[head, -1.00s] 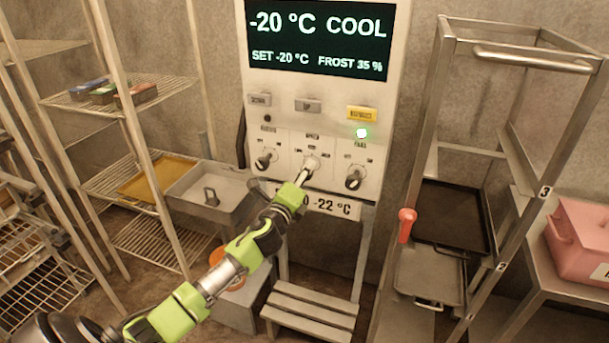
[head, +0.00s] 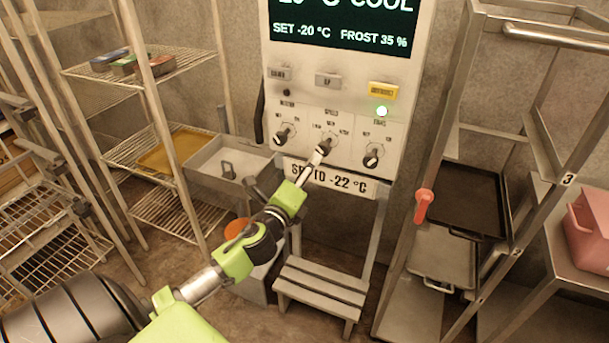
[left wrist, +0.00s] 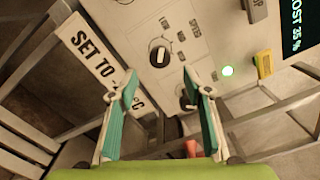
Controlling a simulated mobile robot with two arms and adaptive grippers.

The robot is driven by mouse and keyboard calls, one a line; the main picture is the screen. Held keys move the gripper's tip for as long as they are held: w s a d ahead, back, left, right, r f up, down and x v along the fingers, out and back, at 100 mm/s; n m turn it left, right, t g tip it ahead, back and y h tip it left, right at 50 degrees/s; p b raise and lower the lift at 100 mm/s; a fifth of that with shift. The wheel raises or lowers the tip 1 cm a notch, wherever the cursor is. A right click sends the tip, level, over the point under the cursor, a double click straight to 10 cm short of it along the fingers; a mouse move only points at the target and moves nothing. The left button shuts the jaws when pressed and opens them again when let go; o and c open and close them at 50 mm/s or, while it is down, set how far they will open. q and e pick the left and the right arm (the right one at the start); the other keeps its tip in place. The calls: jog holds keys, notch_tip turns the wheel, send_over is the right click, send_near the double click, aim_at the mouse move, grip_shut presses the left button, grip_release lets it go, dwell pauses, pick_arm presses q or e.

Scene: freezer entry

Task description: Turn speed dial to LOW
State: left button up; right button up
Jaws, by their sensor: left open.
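The speed dial (head: 329,140) is the middle of three knobs on the white control panel (head: 385,75). In the left wrist view the speed dial (left wrist: 160,52) is a dark round knob with a pale bar across it. Its small scale labels are too blurred to read surely. My left gripper (head: 321,152) is in front of it and hides part of it in the head view. In the left wrist view my left gripper (left wrist: 158,76) is open, its teal fingers either side of the dial's line. The dial shows between and beyond the tips; contact cannot be told. My right gripper is out of view.
The left knob (head: 284,133) and fans knob (head: 373,155) sit close beside the dial. A green light (head: 382,111) and yellow button (head: 383,91) are above. A step stool (head: 320,290) stands below. A rack with a red handle (head: 424,206) is at right.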

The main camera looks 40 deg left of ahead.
pick_arm(q)
jog(key=shift+v, duration=1.1)
jog(key=shift+f, duration=0.1)
jog(key=s+a+f+n+g, duration=0.1)
jog(key=s+f+n+g, duration=0.1)
jog(key=f, duration=0.9)
jog(key=s+f+n+g, duration=0.1)
jog(key=f+n+g, duration=0.2)
jog(key=f, duration=0.8)
jog(key=s+d+f+n+g+h, duration=0.1)
jog(key=s+f+n, duration=0.1)
jog(key=s+f, duration=0.35)
jog(key=s+d+f+n+g+b, duration=0.1)
jog(key=s+f+g, duration=0.15)
jog(key=f, duration=0.65)
jog(key=s+d+f+n+g+h, duration=0.1)
jog(key=s+d+f+n, duration=0.1)
jog(key=s+f, duration=0.45)
jog(key=s+d+f+n+g, duration=0.2)
jog(key=s+d+f, duration=0.2)
jog(key=s+f, duration=0.3)
jog(key=s+d+f+n+g+h+b, duration=0.1)
jog(key=s+d+f, duration=0.4)
jog(key=s, duration=0.8)
jog(key=s+d+f+n+g+h, duration=0.1)
jog(key=s+d+f+n+g, duration=0.3)
jog(key=s+f, duration=0.5)
jog(key=shift+s+d+f+n, duration=0.15)
jog(key=shift+s+d+n, duration=0.15)
jog(key=shift+s+n, duration=0.6)
